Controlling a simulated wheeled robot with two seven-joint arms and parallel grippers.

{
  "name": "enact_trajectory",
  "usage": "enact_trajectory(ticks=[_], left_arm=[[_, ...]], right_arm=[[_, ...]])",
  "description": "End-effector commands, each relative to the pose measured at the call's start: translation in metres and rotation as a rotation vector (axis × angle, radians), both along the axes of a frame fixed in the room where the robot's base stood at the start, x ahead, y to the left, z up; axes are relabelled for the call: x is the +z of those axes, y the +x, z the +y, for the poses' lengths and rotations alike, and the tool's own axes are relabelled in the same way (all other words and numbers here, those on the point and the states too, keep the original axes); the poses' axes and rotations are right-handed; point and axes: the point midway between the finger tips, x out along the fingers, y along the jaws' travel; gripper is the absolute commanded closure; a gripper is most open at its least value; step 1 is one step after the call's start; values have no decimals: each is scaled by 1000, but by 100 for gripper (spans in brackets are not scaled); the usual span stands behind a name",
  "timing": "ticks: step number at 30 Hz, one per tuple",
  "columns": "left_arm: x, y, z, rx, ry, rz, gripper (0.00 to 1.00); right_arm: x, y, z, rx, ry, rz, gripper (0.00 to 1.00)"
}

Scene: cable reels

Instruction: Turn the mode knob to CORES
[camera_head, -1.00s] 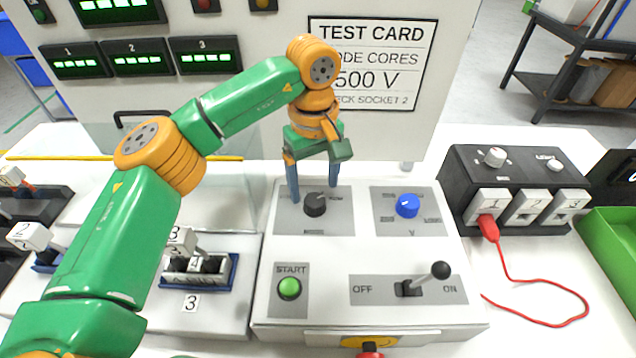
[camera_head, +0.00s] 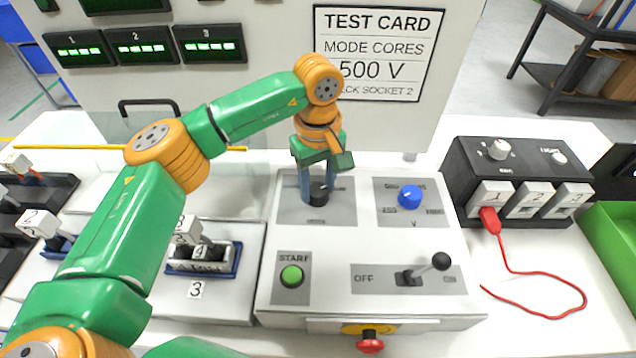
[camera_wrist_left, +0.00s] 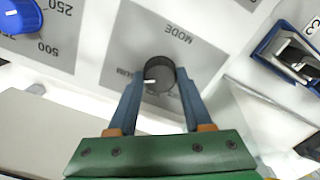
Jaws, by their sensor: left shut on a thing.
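The black mode knob (camera_head: 318,194) sits on a grey plate at the upper left of the white control panel (camera_head: 365,237). In the left wrist view the knob (camera_wrist_left: 160,74) shows a white pointer mark on its face, and the word MODE is printed beside it. My left gripper (camera_head: 318,188) is over the knob from above, with its two blue fingers on either side, shut on it. In the left wrist view the fingers (camera_wrist_left: 158,98) flank the knob. Most printed position labels are hidden or too small to read. My right gripper is not in view.
The blue voltage knob (camera_head: 410,197), green START button (camera_head: 291,276) and OFF/ON lever (camera_head: 440,261) share the panel. A test card (camera_head: 379,55) reading MODE CORES, 500 V stands behind. A black socket box (camera_head: 516,180) with a red plug (camera_head: 489,219) is at right.

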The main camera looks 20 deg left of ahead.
Motion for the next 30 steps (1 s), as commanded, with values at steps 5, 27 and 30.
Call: enact_trajectory(ticks=[5, 27, 30], left_arm=[[-1, 0, 0, 69, 0, 0, 100], [-1, 0, 0, 736, 0, -2, 100], [-1, 0, 0, 831, 0, -2, 100]], right_arm=[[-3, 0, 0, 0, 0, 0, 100], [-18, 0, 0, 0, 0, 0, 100], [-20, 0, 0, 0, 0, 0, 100]])
